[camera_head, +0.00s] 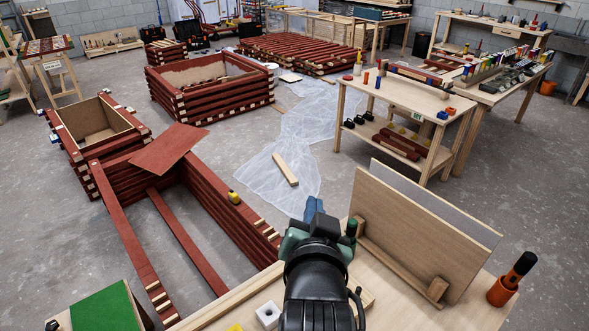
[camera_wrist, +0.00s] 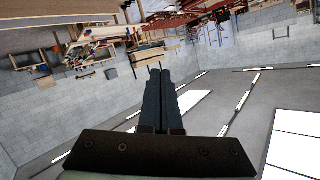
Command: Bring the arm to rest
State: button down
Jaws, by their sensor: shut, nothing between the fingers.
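My gripper (camera_wrist: 160,100) shows in the wrist view with its two dark fingers side by side, shut and with nothing between them. The wrist view is upside down, with the ceiling lights low in the picture and the room's furniture at the top. In the head view my arm (camera_head: 318,285) reaches up from the bottom middle, over the near wooden bench.
The near bench (camera_head: 385,300) carries an upright board in a wooden stand (camera_head: 420,235), an orange cup (camera_head: 502,292) with a dark-handled tool and a white block (camera_head: 268,315). Red batten frames (camera_head: 210,85) stand on the left. A bench with tools (camera_head: 405,95) stands at right. Grey floor lies between.

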notch_tip(320, 180, up, 14)
jog(key=a+n+t, duration=0.1)
jog(key=n+t, duration=0.1)
jog(key=t, duration=0.2)
jog(key=s+r+n+t, duration=0.1)
jog(key=s+r+t, duration=0.2)
jog(key=r, duration=0.4)
jog(key=s+a+r+n+t, duration=0.1)
jog(key=s+r+t, duration=0.2)
jog(key=s+r, duration=0.3)
jog(key=s+a+r+t+b, duration=0.1)
jog(key=s+r, duration=0.3)
jog(key=r, duration=0.5)
jog(key=shift+s+n+t+y, duration=0.15)
jog(key=shift+n+t+y, duration=0.25)
jog(key=shift+t, duration=0.5)
